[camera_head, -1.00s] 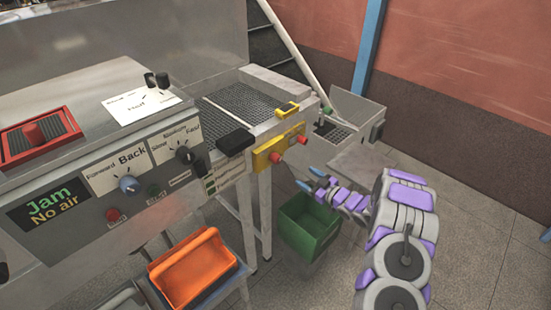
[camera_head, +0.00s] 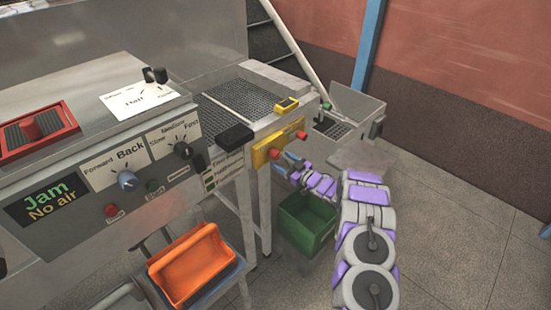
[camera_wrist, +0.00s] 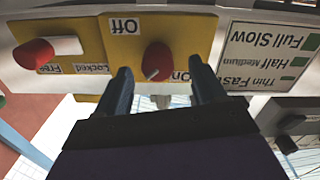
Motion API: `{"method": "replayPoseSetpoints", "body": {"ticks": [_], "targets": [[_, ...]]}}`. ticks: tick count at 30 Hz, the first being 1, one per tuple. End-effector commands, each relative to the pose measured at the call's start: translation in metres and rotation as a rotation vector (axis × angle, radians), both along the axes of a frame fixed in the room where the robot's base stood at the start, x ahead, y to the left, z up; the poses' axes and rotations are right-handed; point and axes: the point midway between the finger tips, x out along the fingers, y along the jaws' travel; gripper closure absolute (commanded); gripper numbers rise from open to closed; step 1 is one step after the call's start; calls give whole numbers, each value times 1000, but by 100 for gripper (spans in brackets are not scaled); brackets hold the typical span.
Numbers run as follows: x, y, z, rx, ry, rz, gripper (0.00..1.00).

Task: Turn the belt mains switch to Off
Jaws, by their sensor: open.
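The belt mains switch is a red knob (camera_wrist: 157,60) on a yellow plate (camera_wrist: 190,30), seen upside down in the wrist view. An "Off" label (camera_wrist: 124,26) is beside it, and an "On" label (camera_wrist: 181,76) is partly hidden by a finger. A pale mark on the knob points down and slightly left in that view. My gripper (camera_wrist: 160,72) is open, its fingertips on either side of the knob; I cannot tell if they touch it. In the head view, the gripper (camera_head: 286,167) is just in front of the left red knob (camera_head: 275,153).
A thickness and speed label (camera_wrist: 268,55) is alongside. A green bin (camera_head: 306,222) stands below my gripper, and an orange tray (camera_head: 190,266) is at the lower left.

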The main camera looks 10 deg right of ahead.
Motion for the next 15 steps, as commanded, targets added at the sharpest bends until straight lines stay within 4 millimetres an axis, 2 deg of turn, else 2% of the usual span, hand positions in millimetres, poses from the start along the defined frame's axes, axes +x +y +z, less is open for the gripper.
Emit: {"method": "replayPoseSetpoints", "body": {"ticks": [3,6,15], "targets": [[17,12,0,-3,-4,1,31],[26,22,1,-4,-4,2,31],[37,33,1,-7,-2,-1,31]]}}
